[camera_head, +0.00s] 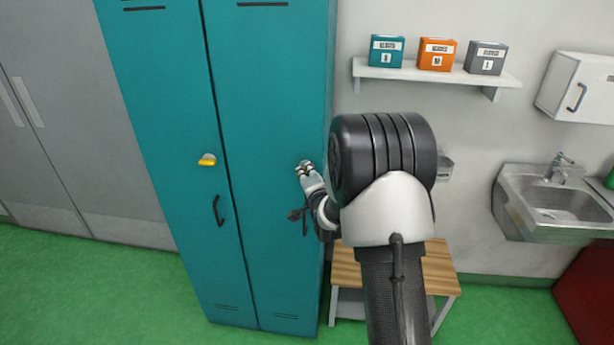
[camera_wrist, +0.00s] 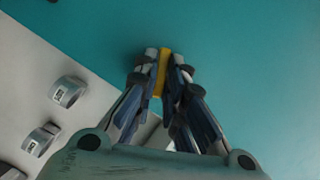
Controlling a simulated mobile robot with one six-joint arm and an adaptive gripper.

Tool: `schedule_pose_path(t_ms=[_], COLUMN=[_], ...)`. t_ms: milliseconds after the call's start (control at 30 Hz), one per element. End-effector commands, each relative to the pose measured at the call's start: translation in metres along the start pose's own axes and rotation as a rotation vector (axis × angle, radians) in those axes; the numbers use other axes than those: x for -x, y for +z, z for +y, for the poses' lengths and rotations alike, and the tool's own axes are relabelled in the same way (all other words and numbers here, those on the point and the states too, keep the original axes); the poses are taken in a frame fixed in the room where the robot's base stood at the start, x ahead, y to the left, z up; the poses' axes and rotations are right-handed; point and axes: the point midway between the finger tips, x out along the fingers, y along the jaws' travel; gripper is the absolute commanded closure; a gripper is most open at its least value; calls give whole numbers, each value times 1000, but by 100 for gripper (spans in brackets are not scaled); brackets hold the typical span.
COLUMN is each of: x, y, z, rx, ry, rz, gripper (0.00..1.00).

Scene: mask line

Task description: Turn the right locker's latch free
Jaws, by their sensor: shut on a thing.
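The right locker's teal door (camera_head: 265,90) is closed. Its yellow latch (camera_wrist: 162,72) stands between my fingertips in the wrist view, and my gripper (camera_wrist: 164,75) is shut on it. The latch stands roughly upright in that picture. In the head view my gripper (camera_head: 306,168) is at the right part of the door, and its fingers and wrist hide the latch. The right locker's dark handle (camera_head: 304,226) shows just below, partly behind my arm. The left locker door (camera_head: 165,90) is closed, with its own yellow latch (camera_head: 207,160) and dark handle (camera_head: 217,210).
A wooden-topped bench (camera_head: 438,268) stands right of the lockers, partly behind my arm. A wall shelf (camera_head: 430,76) carries three labelled boxes. A sink (camera_head: 560,205) and white cabinet (camera_head: 580,88) are farther right. Green floor (camera_head: 120,290) lies clear at the front left.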

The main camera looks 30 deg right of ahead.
Motion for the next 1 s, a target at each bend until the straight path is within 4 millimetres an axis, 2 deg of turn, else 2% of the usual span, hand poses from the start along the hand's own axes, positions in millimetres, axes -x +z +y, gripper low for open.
schedule_pose_path(t_ms=[1000], x=[-1], y=[3], z=[-12], rx=[863], ry=[360], rz=[-1], gripper=[100])
